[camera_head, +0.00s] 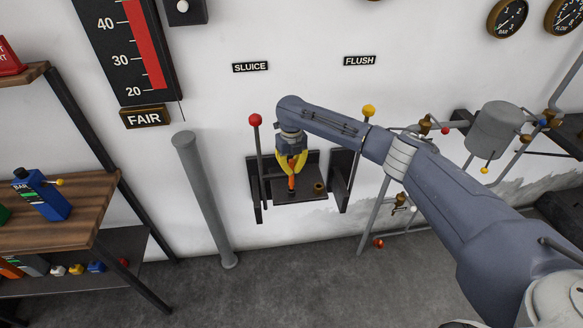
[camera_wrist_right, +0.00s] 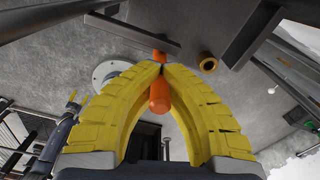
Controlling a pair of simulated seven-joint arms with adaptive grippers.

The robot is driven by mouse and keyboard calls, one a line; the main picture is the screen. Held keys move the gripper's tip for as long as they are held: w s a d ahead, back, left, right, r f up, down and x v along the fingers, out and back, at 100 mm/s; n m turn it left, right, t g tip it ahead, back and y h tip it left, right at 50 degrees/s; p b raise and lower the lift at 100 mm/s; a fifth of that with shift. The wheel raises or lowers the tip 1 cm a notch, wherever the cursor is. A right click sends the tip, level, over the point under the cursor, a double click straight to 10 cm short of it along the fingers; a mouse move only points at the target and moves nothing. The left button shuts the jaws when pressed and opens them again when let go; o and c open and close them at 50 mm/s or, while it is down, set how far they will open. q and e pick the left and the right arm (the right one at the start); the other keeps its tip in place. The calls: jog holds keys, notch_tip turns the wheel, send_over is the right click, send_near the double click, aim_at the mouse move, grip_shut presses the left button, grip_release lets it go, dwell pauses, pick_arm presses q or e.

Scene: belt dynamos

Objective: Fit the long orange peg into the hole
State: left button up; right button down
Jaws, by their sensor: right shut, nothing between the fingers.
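The orange peg (camera_head: 291,183) is at the dark shelf on the wall in the head view, below my right gripper (camera_head: 291,173). In the right wrist view the orange peg (camera_wrist_right: 160,97) shows between the yellow fingers and just past their tips. My right gripper (camera_wrist_right: 162,67) is shut with its tips together at the peg; I cannot see a firm hold. A brass collar with a dark centre (camera_head: 319,188), which looks like the hole, sits on the shelf to the right of the peg; the collar also shows in the wrist view (camera_wrist_right: 208,62).
The dark shelf (camera_head: 300,198) has dark side plates. A red-knobbed lever (camera_head: 255,121) and a yellow-knobbed lever (camera_head: 368,111) stand left and right of it. A grey post (camera_head: 205,200) leans at left, near a wooden shelf (camera_head: 95,190). Pipes lie at right.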

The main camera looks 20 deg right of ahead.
jog(key=shift+f, duration=1.45)
jog(key=c, duration=2.1)
grip_release()
jog(key=shift+c, duration=0.2)
jog(key=o, duration=0.6)
notch_tip(320, 180, up, 12)
jog(key=shift+f, duration=0.1)
